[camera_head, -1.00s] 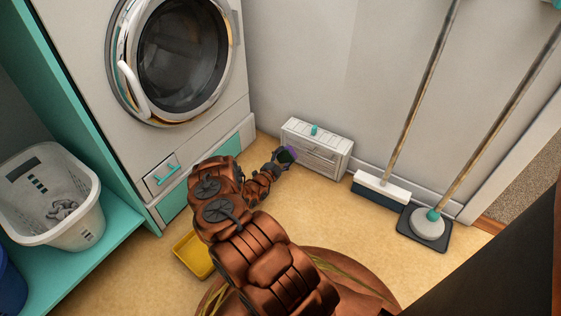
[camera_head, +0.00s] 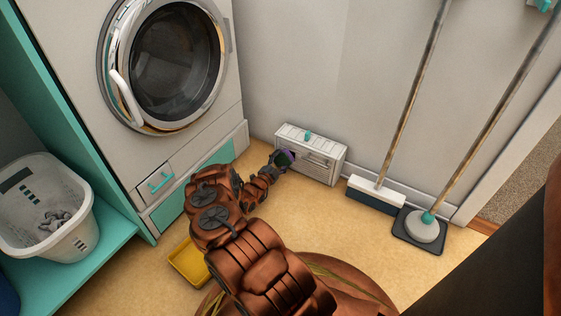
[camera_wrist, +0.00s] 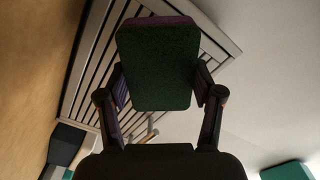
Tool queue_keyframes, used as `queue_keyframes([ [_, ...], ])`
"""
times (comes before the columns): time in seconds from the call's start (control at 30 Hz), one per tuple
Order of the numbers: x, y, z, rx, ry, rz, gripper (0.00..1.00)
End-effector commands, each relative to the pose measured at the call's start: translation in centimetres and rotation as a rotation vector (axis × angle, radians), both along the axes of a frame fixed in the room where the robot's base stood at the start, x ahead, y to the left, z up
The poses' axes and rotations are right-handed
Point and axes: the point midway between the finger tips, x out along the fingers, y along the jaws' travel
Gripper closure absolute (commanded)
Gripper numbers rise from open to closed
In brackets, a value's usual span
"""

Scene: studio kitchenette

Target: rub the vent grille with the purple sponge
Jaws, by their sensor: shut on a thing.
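The vent grille (camera_head: 322,161) is a white slatted box low against the wall, right of the washing machine. In the wrist view its slats (camera_wrist: 95,75) run behind the sponge. The purple sponge (camera_head: 291,156) has a dark green face, which fills the middle of the wrist view (camera_wrist: 155,65), with a purple edge at its top. My gripper (camera_wrist: 158,95) is shut on the sponge, one finger at each side. In the head view my gripper (camera_head: 281,160) is at the left front of the grille. I cannot tell whether the sponge touches the slats.
A washing machine (camera_head: 215,100) stands at the left, with a laundry basket (camera_head: 75,240) on a teal shelf. A yellow tray (camera_head: 188,262) lies on the floor beside my arm. A broom (camera_head: 376,193) and a mop (camera_head: 425,230) lean at the right. Floor before the grille is clear.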

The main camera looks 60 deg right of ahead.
Motion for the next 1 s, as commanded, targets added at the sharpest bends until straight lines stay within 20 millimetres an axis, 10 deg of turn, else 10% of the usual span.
queue_keyframes([
  [1.0, 0.1, -1.7, 0.0, -0.001, 0.0, 0.0, 0.67],
])
